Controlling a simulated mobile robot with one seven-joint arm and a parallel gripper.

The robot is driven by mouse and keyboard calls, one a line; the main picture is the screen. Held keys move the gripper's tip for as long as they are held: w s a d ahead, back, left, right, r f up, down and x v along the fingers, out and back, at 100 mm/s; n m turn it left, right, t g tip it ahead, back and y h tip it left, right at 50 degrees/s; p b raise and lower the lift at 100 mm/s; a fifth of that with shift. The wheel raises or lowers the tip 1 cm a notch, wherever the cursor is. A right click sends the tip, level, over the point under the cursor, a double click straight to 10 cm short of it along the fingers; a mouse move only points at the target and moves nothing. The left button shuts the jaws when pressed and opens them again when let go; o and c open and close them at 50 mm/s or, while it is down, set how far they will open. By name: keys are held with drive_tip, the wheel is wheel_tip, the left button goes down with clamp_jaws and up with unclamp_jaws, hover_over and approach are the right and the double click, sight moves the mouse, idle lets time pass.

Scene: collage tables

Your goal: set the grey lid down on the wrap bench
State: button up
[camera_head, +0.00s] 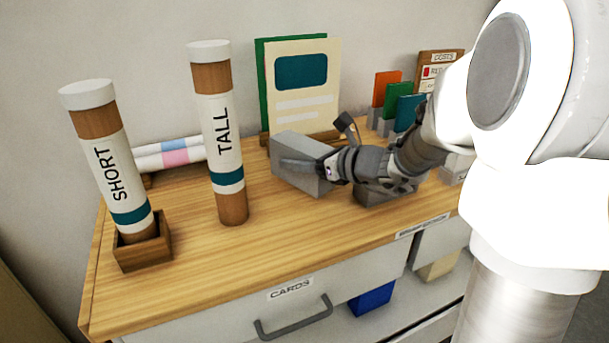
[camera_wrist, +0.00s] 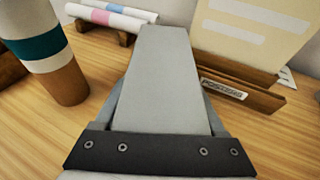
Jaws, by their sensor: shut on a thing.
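The grey lid (camera_head: 297,148) is a long, plain grey block shape over the middle of the wrap bench (camera_head: 290,225). My gripper (camera_head: 308,169) is shut on it, with one finger along its near side. In the wrist view the lid (camera_wrist: 170,75) runs straight out from between my fingers. I cannot tell whether its underside touches the wood. A second grey block (camera_head: 385,192) sits on the bench below my gripper, partly hidden by it.
The TALL tube (camera_head: 223,140) stands left of the lid. The SHORT tube (camera_head: 112,165) leans in a wooden holder (camera_head: 143,250). Rolled papers (camera_head: 170,153) and a poster stand (camera_wrist: 235,90) are behind. Coloured cards (camera_head: 385,90) stand at back right. The front middle wood is clear.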

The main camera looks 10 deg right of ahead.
drive_tip(key=shift+f+b, duration=0.35)
drive_tip(key=shift+f, duration=1.2)
drive_tip(key=shift+f, duration=0.2)
drive_tip(key=o, duration=1.3)
drive_tip(key=shift+r, duration=0.1)
drive_tip(key=shift+r, duration=0.15)
drive_tip(key=shift+s+d+r, duration=0.15)
drive_tip(key=shift+s+d, duration=0.05)
drive_tip(key=p+v, duration=0.3)
drive_tip(key=v, duration=0.8)
drive_tip(key=shift+s, duration=0.15)
